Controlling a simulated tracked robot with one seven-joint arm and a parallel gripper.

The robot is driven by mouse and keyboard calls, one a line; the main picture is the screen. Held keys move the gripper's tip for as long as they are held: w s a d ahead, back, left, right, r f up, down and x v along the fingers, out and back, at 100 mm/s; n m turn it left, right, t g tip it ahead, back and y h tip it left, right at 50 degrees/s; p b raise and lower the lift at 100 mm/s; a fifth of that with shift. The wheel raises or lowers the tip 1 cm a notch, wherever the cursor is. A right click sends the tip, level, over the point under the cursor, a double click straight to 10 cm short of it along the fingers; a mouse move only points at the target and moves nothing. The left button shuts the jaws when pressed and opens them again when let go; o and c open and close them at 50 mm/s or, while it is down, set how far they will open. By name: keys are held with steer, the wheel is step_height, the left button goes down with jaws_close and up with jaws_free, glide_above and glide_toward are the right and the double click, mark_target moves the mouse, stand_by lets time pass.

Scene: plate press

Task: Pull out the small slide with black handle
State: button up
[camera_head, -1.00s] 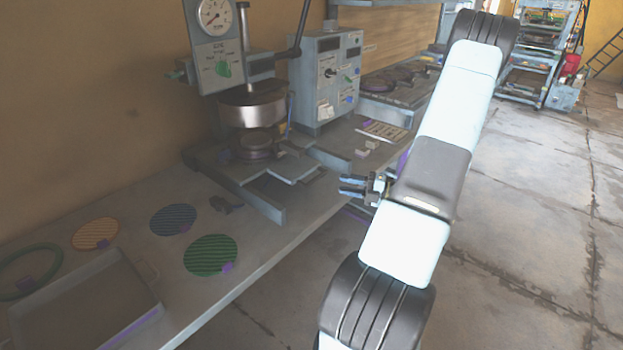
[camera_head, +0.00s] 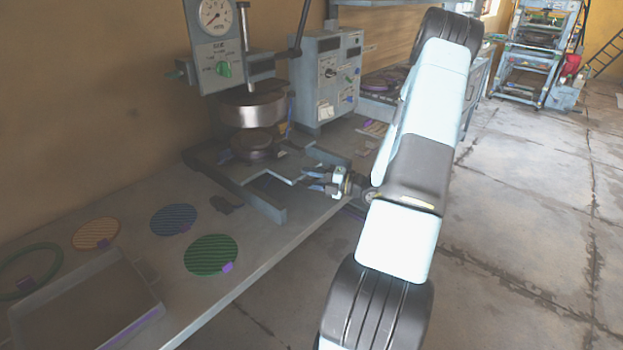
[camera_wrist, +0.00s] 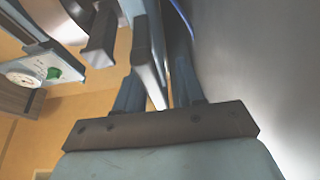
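The small slide (camera_head: 300,165) sits at the base of the grey press, partly hidden by my gripper in the head view. I cannot make out its black handle for sure there. In the wrist view a grey bar with a dark face (camera_wrist: 148,66) reaches down between my fingers; it may be the handle, but I cannot tell. My gripper (camera_head: 309,179) is at the front right of the press base, at about table height. Its two fingers are apart, one on either side of the bar in the wrist view (camera_wrist: 160,62). Contact is not clear.
The press has a metal cylinder (camera_head: 253,108) and a gauge (camera_head: 214,15). A control box (camera_head: 327,80) stands behind it. A green disc (camera_head: 211,255), blue disc (camera_head: 173,219) and orange disc (camera_head: 96,233) lie left, with a tray (camera_head: 90,300) in front. The floor at right is clear.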

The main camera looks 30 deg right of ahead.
jaws_close()
stand_by(0.3)
steer(key=shift+s+f, duration=0.1)
